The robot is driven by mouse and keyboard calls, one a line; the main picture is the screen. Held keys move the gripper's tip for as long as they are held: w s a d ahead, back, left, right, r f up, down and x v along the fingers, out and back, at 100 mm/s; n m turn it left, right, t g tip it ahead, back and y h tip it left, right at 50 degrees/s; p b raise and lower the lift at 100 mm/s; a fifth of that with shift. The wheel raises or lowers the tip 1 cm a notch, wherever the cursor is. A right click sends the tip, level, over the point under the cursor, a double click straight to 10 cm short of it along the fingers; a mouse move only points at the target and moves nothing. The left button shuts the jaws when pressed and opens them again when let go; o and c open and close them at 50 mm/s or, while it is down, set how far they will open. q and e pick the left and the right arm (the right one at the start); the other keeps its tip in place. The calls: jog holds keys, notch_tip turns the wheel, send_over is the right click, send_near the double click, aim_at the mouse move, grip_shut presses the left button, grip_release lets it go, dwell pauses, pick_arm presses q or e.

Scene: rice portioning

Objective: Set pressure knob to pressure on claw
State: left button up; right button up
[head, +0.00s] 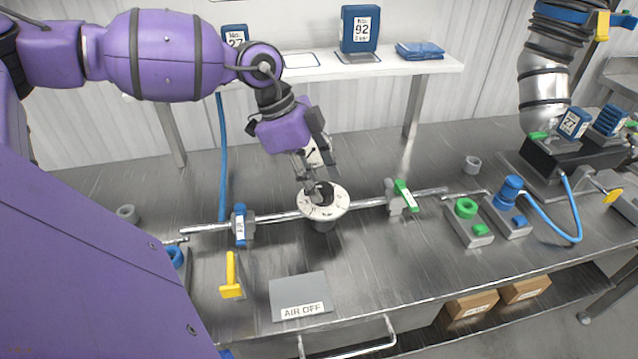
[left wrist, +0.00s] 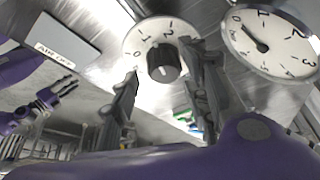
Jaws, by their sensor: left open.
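The pressure knob (left wrist: 164,62) is dark and round, at the centre of a white numbered dial plate (left wrist: 133,40). In the head view the white dial plate (head: 338,208) sits on the pipe line at the middle of the bench. My left gripper (left wrist: 160,85) is open, with its fingers either side of the knob in the left wrist view; contact cannot be told. In the head view my left gripper (head: 314,188) reaches down over the dial and partly hides the knob. A pressure gauge (left wrist: 285,45) with a dark needle stands beside it. My right gripper (left wrist: 68,89) appears small in the left wrist view.
A blue-handled valve (head: 240,224) and a green-handled valve (head: 406,195) flank the dial on the pipe. A yellow handle (head: 231,276) and an "AIR OFF" plate (head: 299,290) lie in front. Green and blue button boxes (head: 470,229) stand right.

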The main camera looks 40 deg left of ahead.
pick_arm(q)
jog(key=shift+w+d+f, duration=0.15)
jog(key=shift+d+f, duration=0.1)
jog(key=shift+f, duration=0.35)
jog(key=c, duration=1)
jog(key=shift+f, duration=0.1)
jog(key=shift+d, duration=0.1)
